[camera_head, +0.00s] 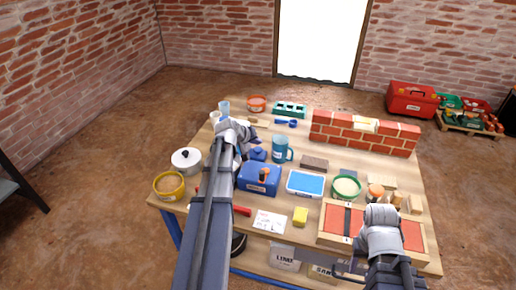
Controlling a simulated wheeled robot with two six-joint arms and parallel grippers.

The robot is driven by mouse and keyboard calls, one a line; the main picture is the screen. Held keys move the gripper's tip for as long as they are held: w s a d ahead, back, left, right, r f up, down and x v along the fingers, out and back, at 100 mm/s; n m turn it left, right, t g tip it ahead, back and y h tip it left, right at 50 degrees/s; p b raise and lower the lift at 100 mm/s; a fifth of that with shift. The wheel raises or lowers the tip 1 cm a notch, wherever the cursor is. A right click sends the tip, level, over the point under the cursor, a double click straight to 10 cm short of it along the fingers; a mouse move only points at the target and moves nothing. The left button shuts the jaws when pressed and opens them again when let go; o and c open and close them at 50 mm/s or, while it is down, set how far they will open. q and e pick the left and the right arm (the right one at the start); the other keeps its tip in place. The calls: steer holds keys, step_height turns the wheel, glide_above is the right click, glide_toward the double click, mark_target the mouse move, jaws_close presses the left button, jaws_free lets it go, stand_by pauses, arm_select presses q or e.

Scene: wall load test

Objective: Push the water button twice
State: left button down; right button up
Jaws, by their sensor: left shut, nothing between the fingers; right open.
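A blue box (252,186) with a small white label and a brownish knob on top stands at the front middle of the table. I cannot read the label, and I cannot tell which part is the water button. My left gripper (246,133) is shut and empty, reaching over the table beyond the blue box; its arm covers part of the table's left side. Whether its fingertips touch anything is unclear. My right gripper (377,203) is open and empty above the wooden tray (330,238) with red bricks at the front right.
A low brick wall (363,132) stands at the back right. A lidded pot (186,160) and yellow tub (169,185) are at left.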

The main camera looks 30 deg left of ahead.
mark_target(257, 151)
arm_select(q)
steer(key=shift+r+p, duration=1.9)
steer(key=shift+r, duration=0.35)
steer(key=shift+f, duration=0.1)
steer(key=s+d+r+m+g+p, duration=0.2)
steer(key=s+d+p, duration=0.15)
steer(key=d, duration=0.45)
steer(key=s+d+r+m+g+h+p, duration=0.15)
steer(key=d+p, duration=0.25)
steer(key=d, duration=0.5)
steer(key=s+d+r+m+g+p, duration=0.2)
steer(key=s+d+m+p, duration=0.15)
steer(key=d, duration=0.45)
steer(key=s+d+r+m+g+y+p, duration=0.2)
steer(key=s+d+r+p, duration=0.1)
steer(key=s+d, duration=0.3)
steer(key=s+d+r+m+g+y+p, duration=0.1)
steer(key=s+d+r+p, duration=0.3)
steer(key=s, duration=0.7)
steer(key=shift+s+d+r+m+g+y+p, duration=0.3)
steer(key=shift+d+m+g+p, duration=0.35)
steer(key=shift+d+m, duration=0.3)
